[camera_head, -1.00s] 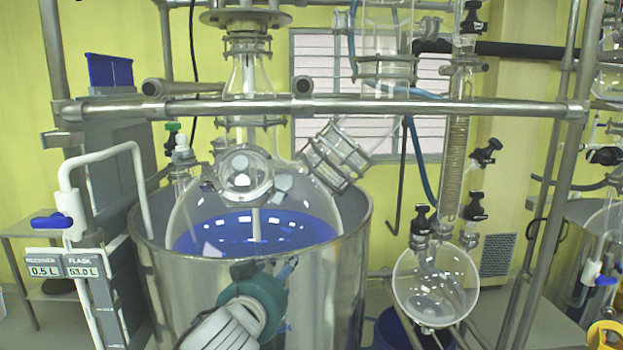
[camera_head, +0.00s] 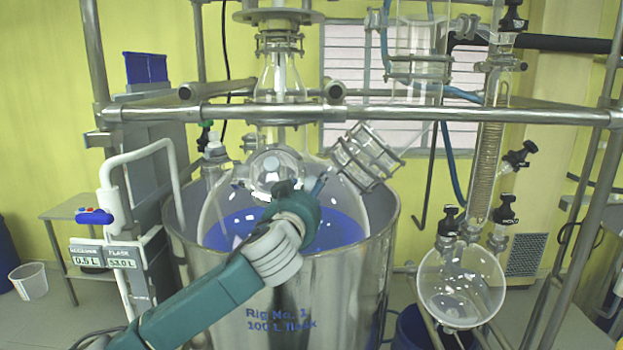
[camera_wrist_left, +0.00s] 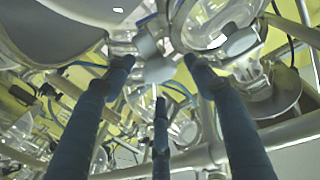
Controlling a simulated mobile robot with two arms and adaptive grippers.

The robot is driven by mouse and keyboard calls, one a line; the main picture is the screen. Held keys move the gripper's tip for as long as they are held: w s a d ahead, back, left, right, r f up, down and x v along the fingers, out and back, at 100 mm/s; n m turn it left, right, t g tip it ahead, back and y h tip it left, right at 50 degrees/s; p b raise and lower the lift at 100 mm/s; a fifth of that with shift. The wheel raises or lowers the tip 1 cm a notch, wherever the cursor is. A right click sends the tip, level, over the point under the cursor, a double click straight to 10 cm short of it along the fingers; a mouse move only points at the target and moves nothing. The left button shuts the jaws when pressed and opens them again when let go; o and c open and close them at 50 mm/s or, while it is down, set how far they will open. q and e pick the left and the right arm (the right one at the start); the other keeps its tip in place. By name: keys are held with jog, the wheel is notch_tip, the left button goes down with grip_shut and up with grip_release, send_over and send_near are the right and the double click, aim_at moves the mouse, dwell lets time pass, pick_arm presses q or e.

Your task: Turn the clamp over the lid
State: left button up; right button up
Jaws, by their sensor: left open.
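The glass flask (camera_head: 228,205) holds blue liquid and sits in the steel bath marked Rig No. 1. The round lid (camera_head: 268,162) is on the port at the flask's front, and my gripper partly covers that area. My left gripper (camera_head: 302,186) is just in front of and below the lid, with its fingertips raised towards it. In the left wrist view, its dark fingers (camera_wrist_left: 157,85) are spread apart. A light grey metal piece (camera_wrist_left: 158,70), perhaps the clamp, shows between the fingertips. I cannot tell whether they touch it. My right gripper is not in view.
A horizontal steel rail (camera_head: 420,113) crosses in front of the flask's neck, above my left gripper. A clamped side port (camera_head: 366,157) slants up to the right. A round receiver flask (camera_head: 461,286) hangs at right. The bath rim (camera_head: 385,225) lies close below my arm.

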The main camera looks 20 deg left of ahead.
pick_arm(q)
jog(key=shift+w, duration=0.95)
jog(key=shift+c, duration=0.2)
jog(key=c, duration=1.1)
jog(key=shift+o, duration=0.2)
